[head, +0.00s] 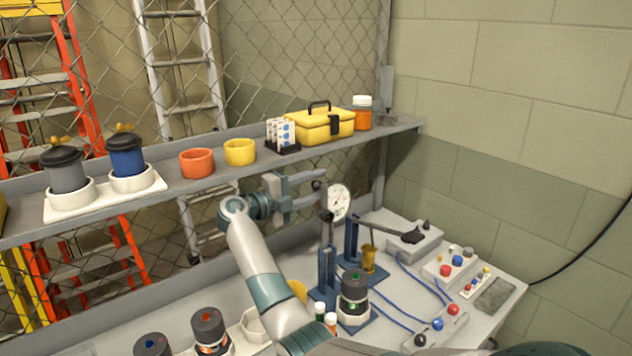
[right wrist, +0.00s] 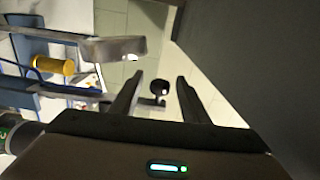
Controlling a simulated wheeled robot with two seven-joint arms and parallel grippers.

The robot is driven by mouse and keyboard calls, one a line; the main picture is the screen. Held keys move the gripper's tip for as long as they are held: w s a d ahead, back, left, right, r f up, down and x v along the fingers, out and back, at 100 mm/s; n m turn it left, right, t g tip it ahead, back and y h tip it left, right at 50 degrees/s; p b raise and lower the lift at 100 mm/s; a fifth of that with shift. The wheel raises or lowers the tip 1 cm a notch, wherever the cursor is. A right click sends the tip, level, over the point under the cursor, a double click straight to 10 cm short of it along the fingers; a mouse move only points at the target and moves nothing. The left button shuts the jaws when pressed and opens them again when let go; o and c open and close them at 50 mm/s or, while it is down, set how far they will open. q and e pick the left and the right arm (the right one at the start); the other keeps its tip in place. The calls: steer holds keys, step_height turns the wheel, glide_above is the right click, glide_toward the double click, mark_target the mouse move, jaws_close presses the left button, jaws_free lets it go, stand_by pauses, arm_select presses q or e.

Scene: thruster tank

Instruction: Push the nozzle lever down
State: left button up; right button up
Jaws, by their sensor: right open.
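Blue stands (head: 327,262) rise below the gauge. A lever with a black handle (head: 412,236) reaches right from one stand, above a brass cylinder (head: 368,259). Which of these is the nozzle lever is not clear. My left gripper is out of view.
A shelf (head: 400,131) behind holds a yellow toolbox (head: 320,127), cups and canisters. A dark canister with a green top (head: 354,293) stands before the stands. Blue cables and button boxes (head: 452,267) fill the bench's right side. A block wall is to the right.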

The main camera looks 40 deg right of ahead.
steer(key=shift+d, duration=0.15)
jaws_close()
steer(key=shift+s, duration=0.1)
